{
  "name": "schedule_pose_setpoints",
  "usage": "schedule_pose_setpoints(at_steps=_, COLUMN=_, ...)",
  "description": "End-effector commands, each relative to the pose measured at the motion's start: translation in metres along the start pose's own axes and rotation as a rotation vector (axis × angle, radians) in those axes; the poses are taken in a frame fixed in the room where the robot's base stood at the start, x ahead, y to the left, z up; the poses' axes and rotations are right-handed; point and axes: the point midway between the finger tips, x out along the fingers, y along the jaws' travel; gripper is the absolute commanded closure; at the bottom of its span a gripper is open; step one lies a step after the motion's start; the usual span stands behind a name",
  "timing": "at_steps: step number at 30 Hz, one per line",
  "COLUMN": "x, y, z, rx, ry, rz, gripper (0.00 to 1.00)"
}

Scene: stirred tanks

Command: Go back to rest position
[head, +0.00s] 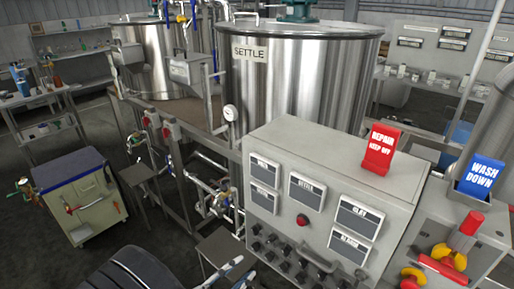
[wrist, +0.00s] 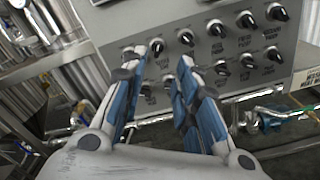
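My gripper (wrist: 170,56) shows in the wrist view with its two blue-padded fingers apart and nothing between them. It points at a grey control panel (wrist: 205,42) with rows of black knobs; I cannot tell how far off the panel is. In the head view the white and blue fingers of my gripper (head: 237,274) show at the bottom edge, left of the panel's lower knobs. The rest of the gripper is out of that frame.
The control panel (head: 262,157) carries a red REPAIR KEEP OFF sign (head: 380,149). A blue WASH DOWN sign (head: 482,176) stands at the right. The steel SETTLE tank (head: 300,85) rises behind. Pipes and valves (head: 212,197) run left of the panel. A cart (head: 90,203) stands at the left.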

Motion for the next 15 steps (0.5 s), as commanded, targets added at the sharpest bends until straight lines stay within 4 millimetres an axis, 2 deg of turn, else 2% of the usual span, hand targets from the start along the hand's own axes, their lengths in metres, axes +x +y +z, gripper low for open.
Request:
schedule_pose_setpoints(at_steps=2, x=0.009, y=-0.002, z=0.012, rx=0.02, ry=-0.006, rz=-0.053, gripper=0.72)
schedule_pose_setpoints(at_steps=5, x=0.03, y=-0.013, z=0.042, rx=0.071, ry=-0.016, rz=-0.194, gripper=0.72)
schedule_pose_setpoints(at_steps=9, x=0.061, y=-0.045, z=0.1, rx=0.192, ry=-0.021, rz=-0.484, gripper=0.72)
schedule_pose_setpoints(at_steps=15, x=0.072, y=-0.097, z=0.165, rx=0.413, ry=0.006, rz=-0.855, gripper=0.72)
